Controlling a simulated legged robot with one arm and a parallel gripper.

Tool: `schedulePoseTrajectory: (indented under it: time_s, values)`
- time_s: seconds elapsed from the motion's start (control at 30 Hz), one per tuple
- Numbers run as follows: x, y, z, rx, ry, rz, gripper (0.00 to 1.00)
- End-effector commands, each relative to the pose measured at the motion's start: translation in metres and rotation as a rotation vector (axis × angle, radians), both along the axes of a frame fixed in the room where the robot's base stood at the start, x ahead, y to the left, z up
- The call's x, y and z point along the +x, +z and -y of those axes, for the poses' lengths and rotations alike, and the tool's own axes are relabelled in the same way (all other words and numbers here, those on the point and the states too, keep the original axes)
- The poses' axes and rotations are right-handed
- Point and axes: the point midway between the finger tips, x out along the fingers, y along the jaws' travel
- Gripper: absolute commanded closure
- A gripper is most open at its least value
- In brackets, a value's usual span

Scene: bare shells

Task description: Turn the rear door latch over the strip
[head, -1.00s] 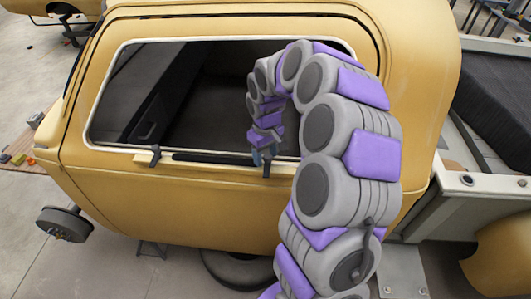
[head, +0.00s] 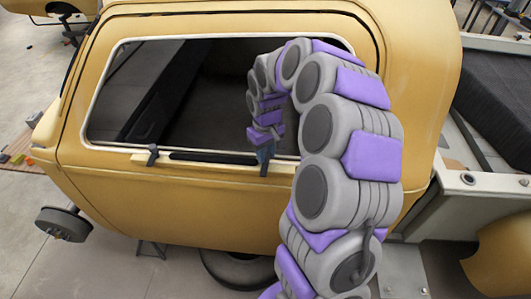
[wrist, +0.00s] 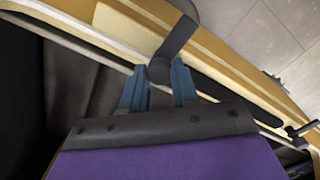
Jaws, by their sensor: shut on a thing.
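A dark latch (head: 264,169) sits at the right end of the window sill on the yellow door (head: 170,205). My gripper (head: 264,150) is at it, reaching down from the window opening. In the wrist view, my gripper's blue fingers (wrist: 157,86) are on either side of the latch's round knob end (wrist: 160,69), shut on it. The latch's arm (wrist: 177,36) runs from the knob across the pale sill. A second dark latch (head: 153,155) stands at the sill's left end and also shows in the wrist view (wrist: 300,130). A dark strip (head: 213,158) lies along the sill between them.
The pale-framed window opening (head: 205,90) is open above the sill, with a dark interior. A wheel hub (head: 62,223) sticks out at lower left and a tyre (head: 238,268) lies below. A pale bench-like frame (head: 485,190) stands at the right.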

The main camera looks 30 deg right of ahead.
Motion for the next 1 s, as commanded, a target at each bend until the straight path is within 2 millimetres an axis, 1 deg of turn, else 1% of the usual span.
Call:
schedulePoseTrajectory:
  time_s: [0.27, 1.0]
  values:
    - [0.0006, -0.0038, 0.0014, -0.003, -0.206, 0.004, 1.0]
    - [0.0004, -0.0019, 0.001, -0.004, -0.91, 0.0, 1.0]
